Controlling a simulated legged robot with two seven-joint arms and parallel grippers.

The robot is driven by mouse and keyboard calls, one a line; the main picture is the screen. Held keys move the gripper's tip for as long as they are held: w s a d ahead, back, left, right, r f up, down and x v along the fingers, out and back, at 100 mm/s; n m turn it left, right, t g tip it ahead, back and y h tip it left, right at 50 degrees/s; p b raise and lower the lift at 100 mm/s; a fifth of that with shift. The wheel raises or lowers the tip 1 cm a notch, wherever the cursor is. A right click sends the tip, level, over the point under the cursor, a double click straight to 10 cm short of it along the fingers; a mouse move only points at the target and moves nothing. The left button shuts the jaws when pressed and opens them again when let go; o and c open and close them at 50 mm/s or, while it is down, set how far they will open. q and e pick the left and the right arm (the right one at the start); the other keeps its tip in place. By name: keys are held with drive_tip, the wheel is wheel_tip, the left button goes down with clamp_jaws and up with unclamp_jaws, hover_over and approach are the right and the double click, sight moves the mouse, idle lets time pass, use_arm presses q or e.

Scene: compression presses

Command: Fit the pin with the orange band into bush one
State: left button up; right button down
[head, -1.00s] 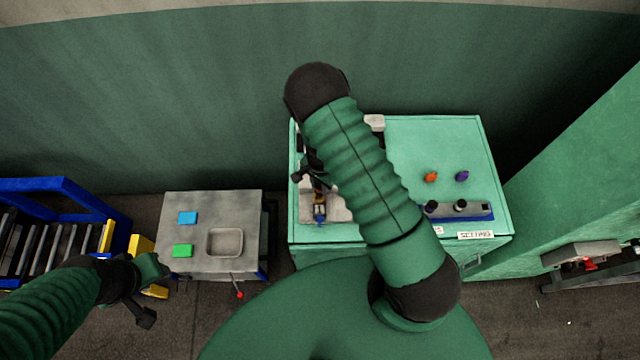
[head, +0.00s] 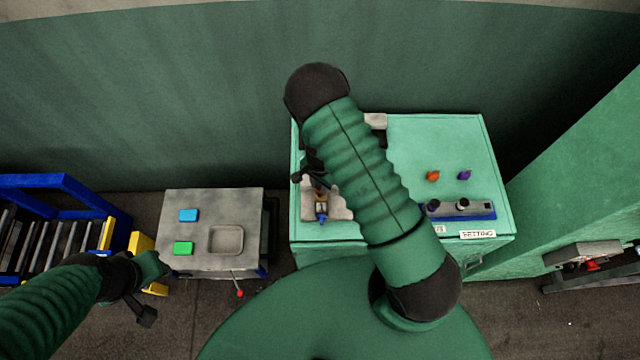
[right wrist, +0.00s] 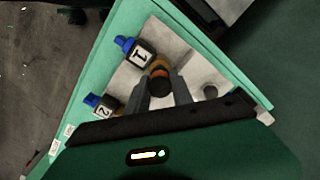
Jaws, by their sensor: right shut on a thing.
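My right gripper (right wrist: 164,94) is shut on the pin with the orange band (right wrist: 160,74), whose dark end faces the wrist camera. The pin is beside or over the inner end of bush one (right wrist: 138,53), a block marked 1 with a blue front part. I cannot tell whether the pin's lower end is inside it. In the head view my right gripper (head: 312,181) is partly behind my arm, just behind bush one (head: 321,208). Bush two (right wrist: 103,105), marked 2, is apart from the pin. My left gripper (head: 150,290) hangs by the grey stand, its jaws unclear.
The green bench (head: 440,140) carries an orange knob (head: 432,176), a purple knob (head: 464,174) and a grey blue-edged strip (head: 480,209) with dark pegs. A grey stand (head: 213,205) with blue and green pads is left.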

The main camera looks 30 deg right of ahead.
drive_tip(key=shift+a+r+p, duration=0.25)
drive_tip(key=shift+r+p, duration=0.15)
drive_tip(key=shift+r, duration=0.05)
drive_tip(key=shift+d+f, duration=0.1)
drive_tip(key=shift+d, duration=0.05)
drive_tip(key=shift+d, duration=0.3)
idle(1.2)
drive_tip(key=shift+f+b, duration=1.85)
drive_tip(key=shift+f, duration=0.15)
drive_tip(key=c, duration=1)
unclamp_jaws()
drive_tip(key=shift+c, duration=0.2)
drive_tip(key=shift+r, duration=0.15)
